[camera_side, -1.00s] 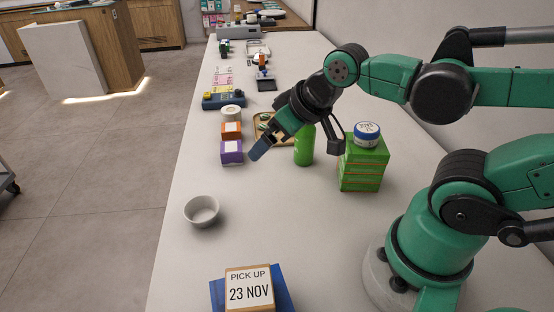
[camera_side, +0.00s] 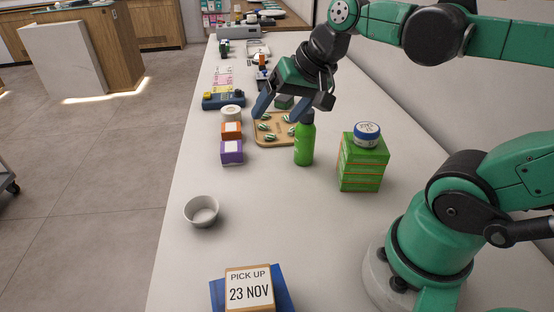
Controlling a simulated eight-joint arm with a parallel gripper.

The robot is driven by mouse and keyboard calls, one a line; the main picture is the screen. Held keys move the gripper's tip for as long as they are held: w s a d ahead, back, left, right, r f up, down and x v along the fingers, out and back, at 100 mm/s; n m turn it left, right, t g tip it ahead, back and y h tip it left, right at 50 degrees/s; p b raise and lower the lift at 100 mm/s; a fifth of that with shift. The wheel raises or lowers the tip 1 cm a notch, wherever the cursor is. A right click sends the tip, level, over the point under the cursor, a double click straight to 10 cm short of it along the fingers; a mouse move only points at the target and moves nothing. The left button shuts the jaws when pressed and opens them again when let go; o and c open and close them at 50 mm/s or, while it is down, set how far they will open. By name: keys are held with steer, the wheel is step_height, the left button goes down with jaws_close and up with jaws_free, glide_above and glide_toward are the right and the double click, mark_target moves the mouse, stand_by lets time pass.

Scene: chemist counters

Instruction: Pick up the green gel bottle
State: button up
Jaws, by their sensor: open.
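The green gel bottle (camera_side: 304,145) stands upright on the white counter, right of the wooden tray and left of the green boxes. Its dark cap is at the top, close below my gripper in the picture. My gripper (camera_side: 280,104) is open and empty. Its fingers point down and to the left, above the tray area, up and left of the bottle. I cannot tell whether the gripper touches the bottle's top; it seems apart.
A wooden tray (camera_side: 270,141) holds several green-and-white capsules. Stacked green boxes (camera_side: 361,172) carry a round white jar (camera_side: 367,131). Purple (camera_side: 231,153) and orange (camera_side: 231,132) boxes stand left. A white bowl (camera_side: 202,211) and a date sign (camera_side: 250,288) are nearer; counter between is clear.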

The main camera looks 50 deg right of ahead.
steer(key=w+d+m+y, duration=0.1)
steer(key=d+m+y, duration=0.35)
steer(key=m, duration=0.75)
steer(key=m+t+y, duration=0.1)
steer(key=m+t, duration=0.5)
steer(key=m, duration=0.6)
glide_above(305, 137)
steer(key=s+d, duration=0.2)
steer(key=d, duration=0.2)
step_height(305, 137, down, 6)
steer(key=shift+f+x, duration=0.2)
steer(key=shift+x, duration=2.85)
steer(key=shift+s+a, duration=0.1)
steer(key=shift+s, duration=0.05)
jaws_close()
